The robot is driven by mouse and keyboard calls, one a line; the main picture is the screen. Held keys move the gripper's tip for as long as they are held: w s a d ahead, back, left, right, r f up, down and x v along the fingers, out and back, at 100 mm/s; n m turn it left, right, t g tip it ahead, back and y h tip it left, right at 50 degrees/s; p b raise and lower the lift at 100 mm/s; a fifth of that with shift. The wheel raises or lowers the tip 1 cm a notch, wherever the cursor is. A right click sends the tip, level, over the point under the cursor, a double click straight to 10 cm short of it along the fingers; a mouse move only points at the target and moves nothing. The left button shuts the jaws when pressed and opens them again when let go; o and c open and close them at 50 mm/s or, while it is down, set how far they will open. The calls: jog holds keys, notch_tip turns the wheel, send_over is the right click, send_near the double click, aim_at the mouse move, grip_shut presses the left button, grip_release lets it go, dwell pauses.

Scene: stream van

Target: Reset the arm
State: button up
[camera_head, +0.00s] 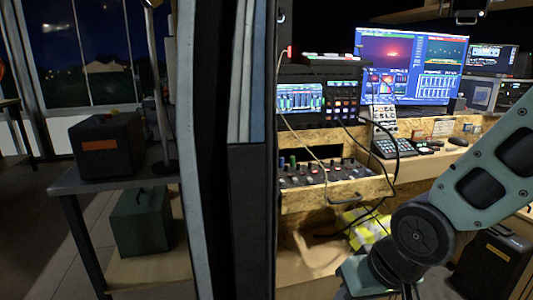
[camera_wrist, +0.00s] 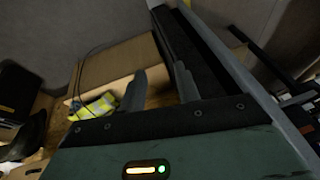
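My arm (camera_head: 420,225) reaches in from the right side of the head view, bent at a dark round joint low in the picture. My gripper lies outside the head view. In the wrist view my gripper (camera_wrist: 161,80) shows two grey fingers standing well apart with nothing between them. Beyond the fingers are a brown box-like surface (camera_wrist: 112,66) and a dark upright edge.
A dark partition (camera_head: 225,150) stands left of the workbench (camera_head: 330,195). The bench holds monitors (camera_head: 412,65), a mixer and loose cables. A yellow checked cloth (camera_head: 366,230) lies below, also visible in the wrist view (camera_wrist: 92,106). A black case (camera_head: 495,262) stands right of my arm.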

jog(key=s+r+n+g+h, duration=0.25)
jog(key=s+r+n, duration=0.2)
jog(key=s, duration=0.75)
notch_tip(320, 180, up, 15)
jog(key=p, duration=1.5)
jog(key=shift+a+r+n+g+p, duration=0.2)
jog(key=shift+a+n+g+p, duration=0.05)
jog(key=shift+n+g+p, duration=0.2)
jog(key=shift+s+y, duration=0.1)
jog(key=shift+y, duration=0.15)
